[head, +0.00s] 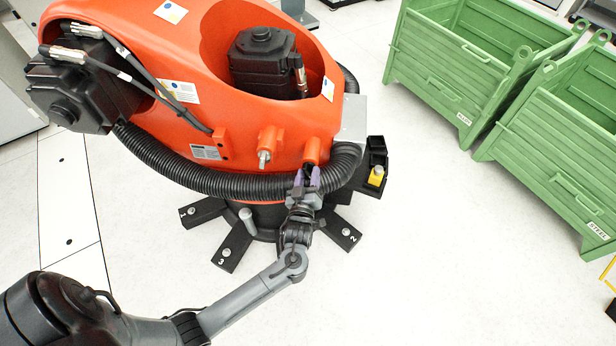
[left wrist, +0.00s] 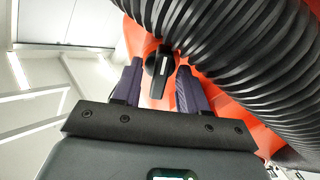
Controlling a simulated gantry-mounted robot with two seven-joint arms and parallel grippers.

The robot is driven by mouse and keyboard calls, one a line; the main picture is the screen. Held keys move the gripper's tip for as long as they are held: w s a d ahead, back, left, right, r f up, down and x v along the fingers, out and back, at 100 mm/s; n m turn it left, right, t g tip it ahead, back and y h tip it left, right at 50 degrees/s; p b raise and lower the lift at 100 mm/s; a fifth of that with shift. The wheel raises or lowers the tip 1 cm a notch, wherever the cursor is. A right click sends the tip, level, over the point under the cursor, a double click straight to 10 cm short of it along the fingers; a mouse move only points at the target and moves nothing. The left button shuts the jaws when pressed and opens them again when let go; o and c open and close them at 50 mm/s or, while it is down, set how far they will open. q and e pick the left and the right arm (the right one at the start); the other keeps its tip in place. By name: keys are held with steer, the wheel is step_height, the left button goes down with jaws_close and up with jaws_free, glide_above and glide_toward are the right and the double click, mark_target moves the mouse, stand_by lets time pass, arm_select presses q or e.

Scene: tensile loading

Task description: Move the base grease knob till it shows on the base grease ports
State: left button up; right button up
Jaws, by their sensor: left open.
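The big orange machine base (head: 150,130) has two stubby orange ports on its front. The left port (head: 270,140) carries a silver-grey fitting. The right port (head: 312,150) is just above my left gripper (head: 306,177), whose purple fingers point up at it. In the left wrist view a black knob (left wrist: 158,68) with a white mark stands between the two fingers of my open left gripper (left wrist: 156,88), in front of the orange surface. The fingers are on either side of it with gaps showing. I take it to be the grease knob. My right gripper is not in view.
A thick black corrugated hose (head: 225,184) wraps around the machine and passes close to my left fingers. Numbered black feet (head: 232,247) spread below. A black holder with a yellow item (head: 376,176) is at the right. Green crates (head: 480,70) stand farther right; the floor between is clear.

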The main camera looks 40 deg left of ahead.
arm_select(q)
jaws_close()
stand_by(0.4)
